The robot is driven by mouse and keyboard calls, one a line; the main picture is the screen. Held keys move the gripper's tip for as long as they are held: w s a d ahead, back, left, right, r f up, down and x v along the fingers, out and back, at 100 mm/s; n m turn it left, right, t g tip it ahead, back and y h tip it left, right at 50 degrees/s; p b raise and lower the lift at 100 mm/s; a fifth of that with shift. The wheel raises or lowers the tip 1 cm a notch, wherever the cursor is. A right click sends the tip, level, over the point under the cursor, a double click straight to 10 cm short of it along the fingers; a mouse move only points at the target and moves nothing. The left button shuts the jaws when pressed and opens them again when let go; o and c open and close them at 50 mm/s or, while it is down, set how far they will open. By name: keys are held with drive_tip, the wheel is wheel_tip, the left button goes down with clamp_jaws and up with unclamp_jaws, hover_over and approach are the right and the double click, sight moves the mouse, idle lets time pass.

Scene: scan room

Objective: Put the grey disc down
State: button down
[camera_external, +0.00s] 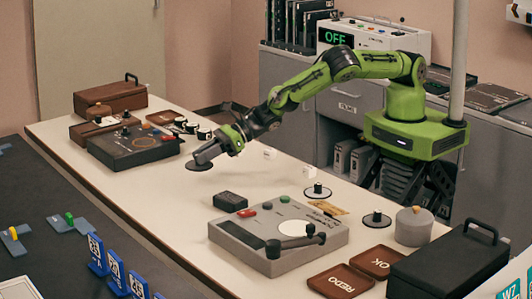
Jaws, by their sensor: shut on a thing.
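My gripper (207,154) reaches over the white table from the green arm at the back. It is shut on the grey disc (198,166), which is flat, dark and roughly level just under the fingers. The gripper hides the top of the disc. I cannot tell whether the disc touches the tabletop or hangs a little above it. Two similar dark discs with upright knobs stand on the table, one in the middle (317,193) and one farther right (376,219).
The white table (185,212) is clear to the front left of the gripper. A black box (230,201) and grey console (280,235) stand right of it, a dark console (134,145) left. Small white cubes (269,154) lie behind. Brown OK and REDO trays (340,281) are front right.

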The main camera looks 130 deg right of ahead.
sight(206, 190)
wheel_tip(206, 190, down, 7)
drive_tip(key=shift+f+b, duration=0.1)
drive_tip(key=shift+b, duration=0.35)
drive_tip(key=c, duration=1)
unclamp_jaws()
drive_tip(key=shift+f, duration=0.15)
